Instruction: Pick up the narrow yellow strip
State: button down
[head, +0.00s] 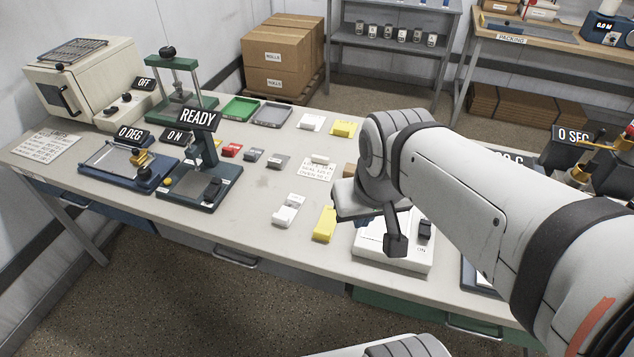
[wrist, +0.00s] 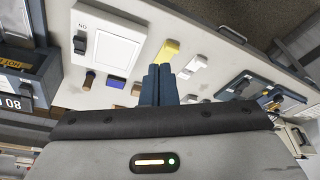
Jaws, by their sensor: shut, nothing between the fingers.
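The narrow yellow strip (head: 324,224) lies on the table near its front edge, left of my gripper. It also shows in the wrist view (wrist: 166,51), just beyond the fingertips. My gripper (wrist: 160,68) is shut and empty, with its two dark fingers together. In the wrist view the fingertips overlap the near end of the strip, but I cannot tell that they touch it. In the head view my own wrist mostly hides the fingers. A second yellow piece (head: 343,129) lies at the back of the table, beside a white one.
White blocks (head: 287,211) lie just left of the strip. A white device (head: 405,256) marked ON stands to its right, below my wrist. A paper note (head: 318,168) lies behind. The press marked READY (head: 205,175) stands farther left.

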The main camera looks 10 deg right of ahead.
aim_at(327, 220)
jog(key=z, duration=2)
jog(key=k, duration=1.3)
jog(key=u, duration=1.45)
jog(key=i, duration=1)
jog(key=u, duration=0.1)
